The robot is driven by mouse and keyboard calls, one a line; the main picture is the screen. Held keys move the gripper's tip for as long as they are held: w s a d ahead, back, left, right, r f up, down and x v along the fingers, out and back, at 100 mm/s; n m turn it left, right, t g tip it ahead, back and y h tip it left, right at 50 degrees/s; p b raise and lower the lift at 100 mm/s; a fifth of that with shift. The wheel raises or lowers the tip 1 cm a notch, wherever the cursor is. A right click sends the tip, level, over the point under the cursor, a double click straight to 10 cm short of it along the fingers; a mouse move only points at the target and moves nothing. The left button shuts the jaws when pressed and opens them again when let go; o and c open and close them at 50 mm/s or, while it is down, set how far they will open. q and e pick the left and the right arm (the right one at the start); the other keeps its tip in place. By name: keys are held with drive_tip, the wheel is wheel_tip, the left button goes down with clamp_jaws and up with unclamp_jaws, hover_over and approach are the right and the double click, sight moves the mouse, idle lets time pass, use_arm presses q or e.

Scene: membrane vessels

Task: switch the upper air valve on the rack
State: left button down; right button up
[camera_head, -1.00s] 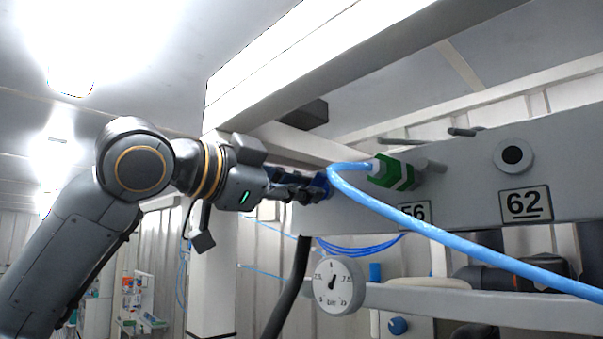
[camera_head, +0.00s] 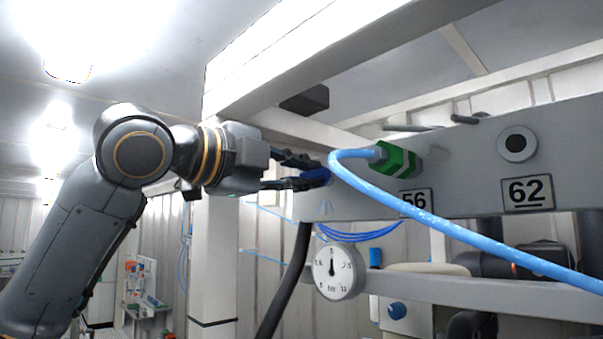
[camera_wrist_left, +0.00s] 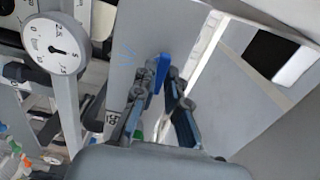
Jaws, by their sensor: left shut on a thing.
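The blue valve handle (camera_head: 315,175) is at the left end of the grey rack panel (camera_head: 460,170). It also shows in the left wrist view (camera_wrist_left: 162,70) as a small blue lever between the fingertips. My left gripper (camera_head: 321,169) reaches it from the left and is shut on it, with one finger above and one below in the head view. The fingers (camera_wrist_left: 158,86) hide part of the handle and its valve body. My right gripper is not in view.
A light blue hose (camera_head: 450,240) bends from a green fitting (camera_head: 395,157) beside the handle and runs down right. A round gauge (camera_head: 338,271) hangs below the panel, by a black hose (camera_head: 287,285). A white beam (camera_head: 330,65) passes above.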

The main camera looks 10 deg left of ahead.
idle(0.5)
use_arm(q)
drive_tip(key=c, duration=1.4)
unclamp_jaws()
drive_tip(key=v, duration=1.1)
drive_tip(key=shift+s+a, duration=0.25)
drive_tip(key=shift+s, duration=0.05)
